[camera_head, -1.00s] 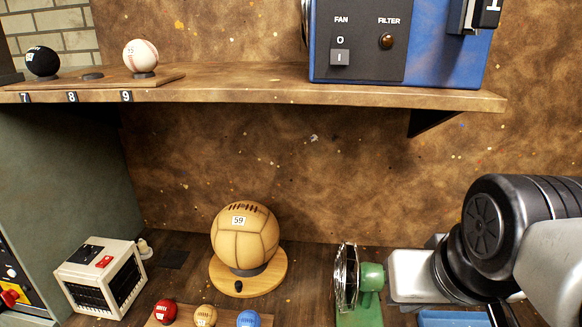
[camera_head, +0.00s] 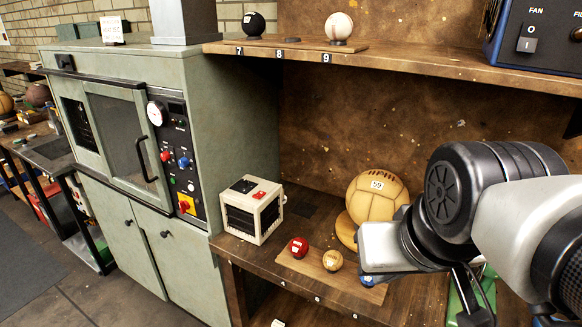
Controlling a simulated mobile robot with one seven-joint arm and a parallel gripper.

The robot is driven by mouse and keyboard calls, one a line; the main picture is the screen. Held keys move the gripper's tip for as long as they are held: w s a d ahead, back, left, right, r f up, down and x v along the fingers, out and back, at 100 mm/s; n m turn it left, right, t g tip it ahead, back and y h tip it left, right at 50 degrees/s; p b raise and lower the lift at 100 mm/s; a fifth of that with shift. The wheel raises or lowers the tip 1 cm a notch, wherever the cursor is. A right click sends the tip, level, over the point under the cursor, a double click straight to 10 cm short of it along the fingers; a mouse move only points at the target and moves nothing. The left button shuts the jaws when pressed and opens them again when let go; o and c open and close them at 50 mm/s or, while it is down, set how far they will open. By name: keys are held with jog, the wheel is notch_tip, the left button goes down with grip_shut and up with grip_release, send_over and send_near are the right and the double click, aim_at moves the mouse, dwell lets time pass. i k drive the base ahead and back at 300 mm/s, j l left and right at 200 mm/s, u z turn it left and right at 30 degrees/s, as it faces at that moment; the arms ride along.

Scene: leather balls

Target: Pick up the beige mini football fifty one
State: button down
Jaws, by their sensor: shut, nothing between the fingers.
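A small beige ball (camera_head: 333,261) with darker markings sits on a thin wooden board on the lower shelf, between a red and a blue small ball. Its label is too small to read. A larger beige football (camera_head: 376,199) tagged 59 rests on a round wooden stand behind it. My arm comes in from the right, and its silver end part stands to the right of the small beige ball, in front of the stand. The fingertips of my gripper cannot be made out.
The red ball (camera_head: 299,247) and the partly hidden blue ball (camera_head: 368,281) flank the small ball. A white box (camera_head: 253,211) stands to the left. The upper shelf (camera_head: 430,63) overhangs. A green cabinet (camera_head: 130,120) fills the left, with open floor before it.

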aim_at(333, 260)
jog(key=i+j+z, duration=0.25)
jog(key=j+z, duration=0.25)
jog(key=i+j+z, duration=0.25)
jog(key=j, duration=0.25)
jog(key=j+z, duration=0.2)
jog(key=j, duration=0.1)
